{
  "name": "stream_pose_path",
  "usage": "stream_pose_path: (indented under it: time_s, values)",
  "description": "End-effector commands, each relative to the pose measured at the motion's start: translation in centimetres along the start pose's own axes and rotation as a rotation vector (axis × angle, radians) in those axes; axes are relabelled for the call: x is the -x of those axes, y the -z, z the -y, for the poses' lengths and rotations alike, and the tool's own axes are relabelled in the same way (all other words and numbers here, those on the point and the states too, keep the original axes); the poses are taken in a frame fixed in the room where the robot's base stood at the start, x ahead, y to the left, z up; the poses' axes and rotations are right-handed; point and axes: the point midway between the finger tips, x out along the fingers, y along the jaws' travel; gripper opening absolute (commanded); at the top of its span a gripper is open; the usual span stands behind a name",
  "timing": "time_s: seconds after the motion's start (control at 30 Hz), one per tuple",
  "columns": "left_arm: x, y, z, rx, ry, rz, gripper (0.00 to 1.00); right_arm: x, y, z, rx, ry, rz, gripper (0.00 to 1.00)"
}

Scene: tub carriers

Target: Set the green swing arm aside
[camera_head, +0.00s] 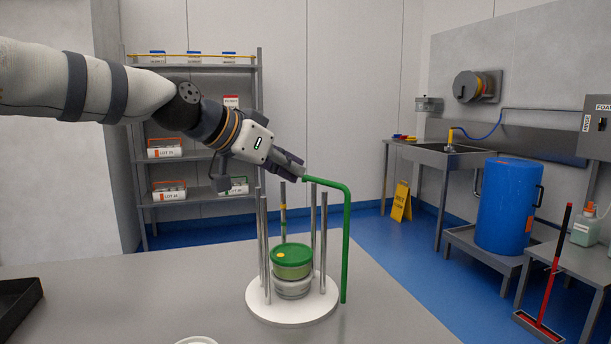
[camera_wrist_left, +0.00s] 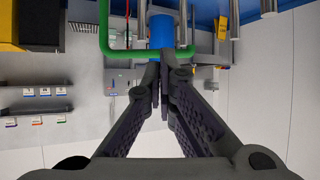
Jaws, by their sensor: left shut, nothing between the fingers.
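The green swing arm (camera_head: 346,240) is a bent rod. Its upright part stands at the right edge of the carrier's white round base (camera_head: 262,306), and its top part reaches left over the carrier. My left gripper (camera_head: 303,172) is shut and empty at the left end of that top part; I cannot tell whether they touch. In the left wrist view the green rod (camera_wrist_left: 103,28) passes just beyond the shut fingertips (camera_wrist_left: 160,82). Inside the metal posts (camera_head: 323,240) stands a stack of tubs, the top one with a green lid (camera_head: 291,254). My right gripper is out of view.
The grey table (camera_head: 150,290) is mostly clear around the carrier. A black tray (camera_head: 18,304) lies at its left edge, and a white round item (camera_head: 197,341) at the front. A shelf rack (camera_head: 200,202), a sink and a blue drum (camera_head: 508,205) stand farther back.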

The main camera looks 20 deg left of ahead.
Motion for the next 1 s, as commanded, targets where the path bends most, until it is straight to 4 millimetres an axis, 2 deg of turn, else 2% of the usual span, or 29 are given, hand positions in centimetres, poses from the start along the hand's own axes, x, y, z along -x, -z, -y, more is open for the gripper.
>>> stream_pose_path:
  time_s: [0.1,0.27,0.7,1.0]
  values:
    - [-2.3,-0.2,0.0,0.001,-0.002,0.004,0.0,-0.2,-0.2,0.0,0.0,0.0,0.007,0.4]
    - [-3.9,-0.2,0.0,0.001,-0.002,0.004,0.0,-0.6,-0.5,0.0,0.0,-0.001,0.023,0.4]
    - [-4.1,0.0,0.0,0.0,-0.004,0.0,0.0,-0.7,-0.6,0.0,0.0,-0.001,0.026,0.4]
    - [-4.9,-0.2,1.7,-0.034,-0.074,0.005,0.0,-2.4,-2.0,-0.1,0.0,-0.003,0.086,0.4]
